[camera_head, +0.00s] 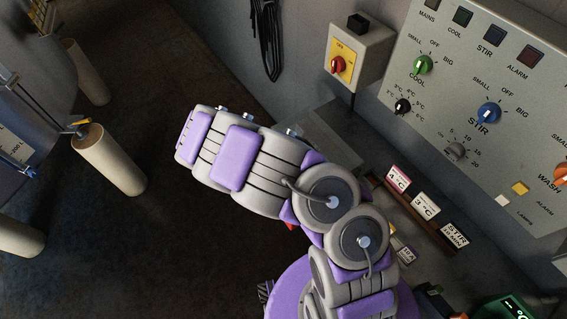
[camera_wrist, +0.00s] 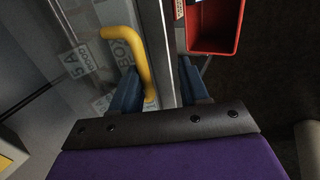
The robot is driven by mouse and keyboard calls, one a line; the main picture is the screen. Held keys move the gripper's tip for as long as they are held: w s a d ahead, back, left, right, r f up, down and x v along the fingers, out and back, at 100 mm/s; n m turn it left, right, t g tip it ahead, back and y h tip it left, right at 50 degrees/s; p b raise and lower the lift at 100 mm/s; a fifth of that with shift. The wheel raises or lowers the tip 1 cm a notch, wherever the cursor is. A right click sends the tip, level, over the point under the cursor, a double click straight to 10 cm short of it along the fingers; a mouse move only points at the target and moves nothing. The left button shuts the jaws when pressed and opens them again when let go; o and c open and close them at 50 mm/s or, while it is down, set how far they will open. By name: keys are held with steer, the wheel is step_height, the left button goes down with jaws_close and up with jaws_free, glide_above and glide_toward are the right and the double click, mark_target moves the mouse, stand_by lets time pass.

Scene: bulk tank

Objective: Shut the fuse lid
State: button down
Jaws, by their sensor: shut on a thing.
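In the wrist view, the fuse lid (camera_wrist: 98,62) is a clear panel with a yellow bar handle (camera_wrist: 143,66) near its edge. Printed labels show through or on the panel, partly legible. A grey edge strip (camera_wrist: 170,50) runs beside the handle. The fuse box behind the lid is mostly hidden, so I cannot tell how far the lid stands from it. In the head view, my arm hides the lid and the gripper.
A red open tray (camera_wrist: 214,28) is right of the lid in the wrist view. In the head view, a control panel (camera_head: 455,85) and a red-knobbed switch box (camera_head: 357,50) are on the wall. Tank legs (camera_head: 108,160) stand left, with dark floor between.

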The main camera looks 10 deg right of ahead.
steer(key=shift+w+a+f, duration=0.1)
steer(key=shift+a+f, duration=0.05)
steer(key=shift+a, duration=0.35)
steer(key=c, duration=1.1)
jaws_free()
steer(key=shift+c, duration=0.2)
steer(key=shift+o, duration=0.4)
steer(key=shift+w+a, duration=0.1)
steer(key=shift+a, duration=0.3)
steer(key=shift+d+r, duration=0.2)
steer(key=shift+d, duration=0.15)
steer(key=shift+c, duration=0.5)
steer(key=p+v, duration=0.3)
steer(key=v, duration=1.4)
steer(key=shift+a+p, duration=0.2)
steer(key=shift+p, duration=0.2)
